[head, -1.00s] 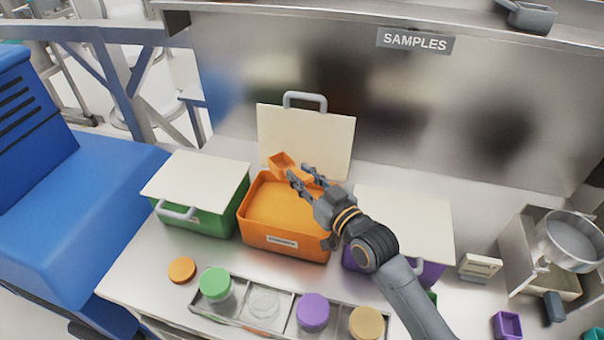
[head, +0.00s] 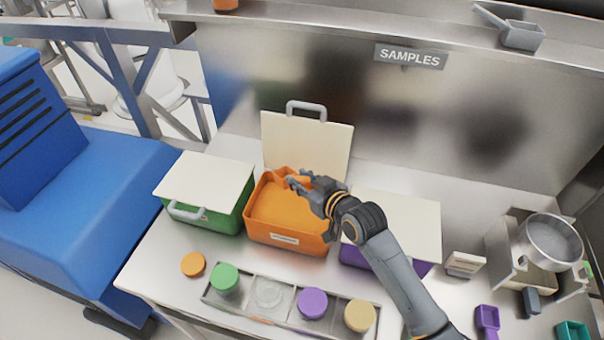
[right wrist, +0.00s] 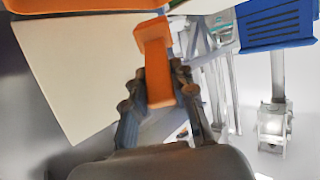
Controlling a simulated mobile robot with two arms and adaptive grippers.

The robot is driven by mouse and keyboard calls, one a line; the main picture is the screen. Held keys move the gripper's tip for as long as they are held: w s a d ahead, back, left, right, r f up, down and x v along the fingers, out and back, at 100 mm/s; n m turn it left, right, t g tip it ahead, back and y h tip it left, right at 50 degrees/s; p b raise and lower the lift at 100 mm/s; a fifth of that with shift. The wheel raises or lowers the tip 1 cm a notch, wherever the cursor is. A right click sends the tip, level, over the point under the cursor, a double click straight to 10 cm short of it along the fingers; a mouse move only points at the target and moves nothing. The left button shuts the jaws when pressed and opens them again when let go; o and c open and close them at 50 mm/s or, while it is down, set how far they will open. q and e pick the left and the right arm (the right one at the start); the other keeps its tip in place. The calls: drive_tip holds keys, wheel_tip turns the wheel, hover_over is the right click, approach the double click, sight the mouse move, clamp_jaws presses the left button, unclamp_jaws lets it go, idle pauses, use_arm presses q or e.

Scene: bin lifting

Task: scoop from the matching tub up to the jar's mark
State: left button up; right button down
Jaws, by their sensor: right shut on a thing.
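The orange tub (head: 288,238) stands open on the bench, its pale lid (head: 318,140) raised behind it, with orange contents (head: 285,208) inside. My right gripper (head: 299,180) is over the tub's back part, shut on the handle of an orange scoop (right wrist: 158,70). In the head view the scoop blends with the tub, so I cannot tell whether it touches the contents or what it holds. A clear jar without a lid (head: 268,293) stands in the front rack; its mark is not readable. An orange jar lid (head: 193,264) lies on the bench. My left gripper is not in view.
Closed green (head: 218,218) and purple (head: 378,257) tubs flank the orange one. The rack also holds jars with green (head: 225,278), purple (head: 313,303) and tan (head: 360,316) lids. A scale-like device with a metal pan (head: 550,242) and loose purple (head: 487,318) and teal (head: 573,330) scoops are at right.

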use_arm(q)
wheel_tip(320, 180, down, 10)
drive_tip(key=b, duration=0.8)
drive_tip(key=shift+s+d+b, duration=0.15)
drive_tip(key=shift+b, duration=0.2)
use_arm(e)
wheel_tip(320, 180, down, 12)
drive_tip(key=shift+r, duration=0.25)
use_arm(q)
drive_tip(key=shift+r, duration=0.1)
